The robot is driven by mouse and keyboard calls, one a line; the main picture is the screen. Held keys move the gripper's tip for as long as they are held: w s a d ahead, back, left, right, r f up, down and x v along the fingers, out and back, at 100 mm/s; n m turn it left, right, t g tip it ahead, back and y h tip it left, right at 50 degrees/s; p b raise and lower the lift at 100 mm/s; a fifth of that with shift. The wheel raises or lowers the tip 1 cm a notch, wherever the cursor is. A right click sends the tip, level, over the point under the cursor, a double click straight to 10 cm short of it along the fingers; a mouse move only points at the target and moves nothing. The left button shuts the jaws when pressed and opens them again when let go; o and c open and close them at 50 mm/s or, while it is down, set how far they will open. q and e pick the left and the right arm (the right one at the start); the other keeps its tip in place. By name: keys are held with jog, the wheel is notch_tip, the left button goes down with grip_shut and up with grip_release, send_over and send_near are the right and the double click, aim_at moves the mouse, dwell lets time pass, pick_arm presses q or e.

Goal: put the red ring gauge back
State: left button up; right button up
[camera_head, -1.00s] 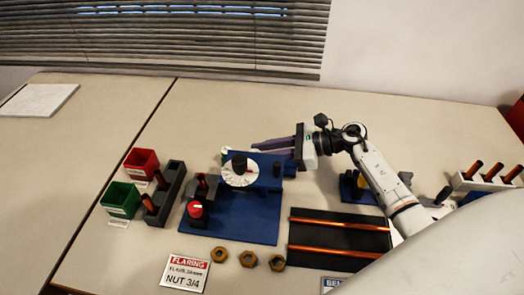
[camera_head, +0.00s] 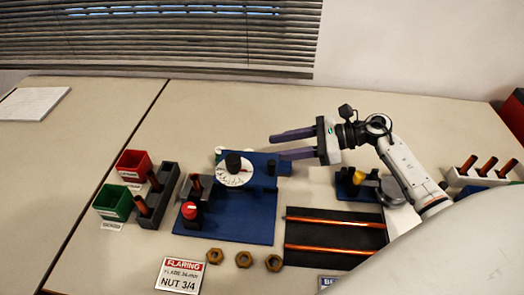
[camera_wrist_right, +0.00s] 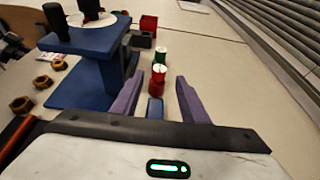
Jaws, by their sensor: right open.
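In the right wrist view a small red cylinder with a pale top (camera_wrist_right: 158,76), seemingly the red ring gauge, stands beyond my fingertips and between them in the picture. A similar green cylinder (camera_wrist_right: 160,55) stands behind it. A blue block (camera_wrist_right: 155,108) shows nearer, between the fingers. In the head view I cannot make out the red cylinder; the blue rig (camera_head: 236,222) with its white dial (camera_head: 233,174) stands in front of that area. My right gripper (camera_head: 277,146) is open and empty, behind the rig's upper right. My left gripper is not in view.
A red bin (camera_head: 134,165) and a green bin (camera_head: 113,203) stand left of the rig, beside a dark rack (camera_head: 160,196). Several brass nuts (camera_head: 243,259) lie in front. A black tray with copper tubes (camera_head: 335,237) lies to the right. The table behind is clear.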

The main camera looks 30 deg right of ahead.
jog(key=shift+b+v, duration=0.3)
jog(key=shift+v, duration=2.35)
